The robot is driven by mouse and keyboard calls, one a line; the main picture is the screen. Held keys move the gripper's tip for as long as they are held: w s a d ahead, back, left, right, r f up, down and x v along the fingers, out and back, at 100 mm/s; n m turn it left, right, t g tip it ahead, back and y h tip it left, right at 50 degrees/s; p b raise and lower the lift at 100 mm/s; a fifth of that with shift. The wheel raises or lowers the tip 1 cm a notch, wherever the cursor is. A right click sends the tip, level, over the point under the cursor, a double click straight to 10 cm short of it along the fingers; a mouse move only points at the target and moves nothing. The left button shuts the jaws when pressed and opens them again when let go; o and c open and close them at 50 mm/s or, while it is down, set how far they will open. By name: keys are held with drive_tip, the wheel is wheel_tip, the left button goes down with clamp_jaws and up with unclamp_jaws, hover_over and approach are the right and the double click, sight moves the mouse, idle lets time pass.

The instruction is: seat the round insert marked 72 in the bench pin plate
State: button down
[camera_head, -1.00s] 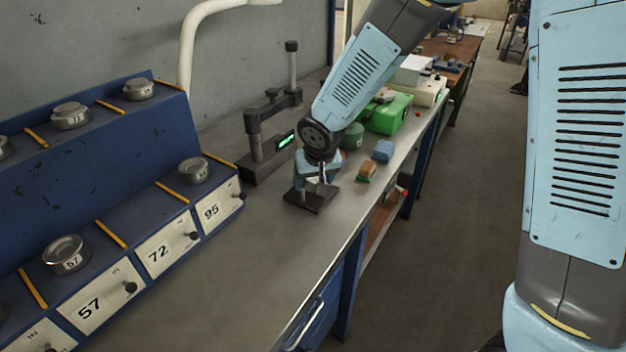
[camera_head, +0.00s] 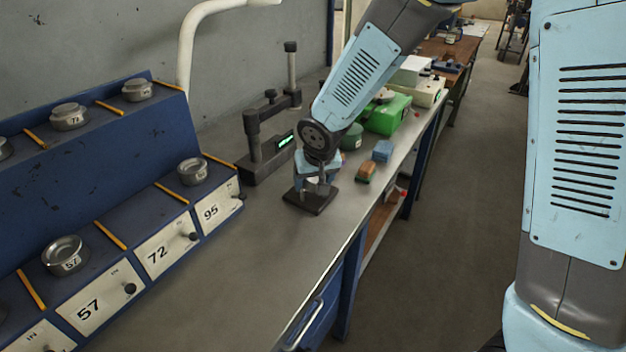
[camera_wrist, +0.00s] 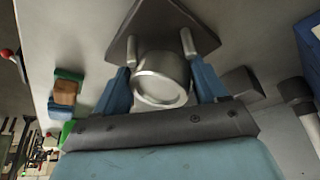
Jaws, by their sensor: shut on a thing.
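My gripper (camera_head: 316,186) is low over the dark pin plate (camera_head: 322,206) on the bench. In the wrist view my gripper (camera_wrist: 160,84) is shut on a round metal insert (camera_wrist: 162,72), one blue finger on each side. The pin plate (camera_wrist: 165,18) shows beyond it, with upright pins to the left (camera_wrist: 131,48) and right (camera_wrist: 187,42) of the insert. The insert overlaps the plate in this view. I cannot tell whether it touches the plate. Its number is not visible. The lower rack place above the drawer marked 72 (camera_head: 162,250) is empty.
A blue rack (camera_head: 130,133) at the left holds several other inserts. A dark stand with a green display (camera_head: 262,165) is behind the plate. A blue block (camera_head: 383,151), an orange and green block (camera_head: 366,171) and a green box (camera_head: 388,115) lie beyond. The front bench is clear.

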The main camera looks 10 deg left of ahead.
drive_tip(key=shift+d+r, duration=0.4)
drive_tip(key=shift+r, duration=0.2)
drive_tip(key=shift+s+a+r, duration=0.1)
drive_tip(key=shift+a+r, duration=0.1)
drive_tip(key=shift+a, duration=0.15)
idle(1.0)
drive_tip(key=shift+f, duration=0.75)
idle(0.5)
drive_tip(key=shift+r, duration=0.8)
drive_tip(key=shift+f, duration=0.7)
idle(1.4)
drive_tip(key=shift+c, duration=1.7)
unclamp_jaws()
drive_tip(key=shift+r, duration=0.1)
drive_tip(key=v, duration=1)
drive_tip(key=shift+r, duration=0.4)
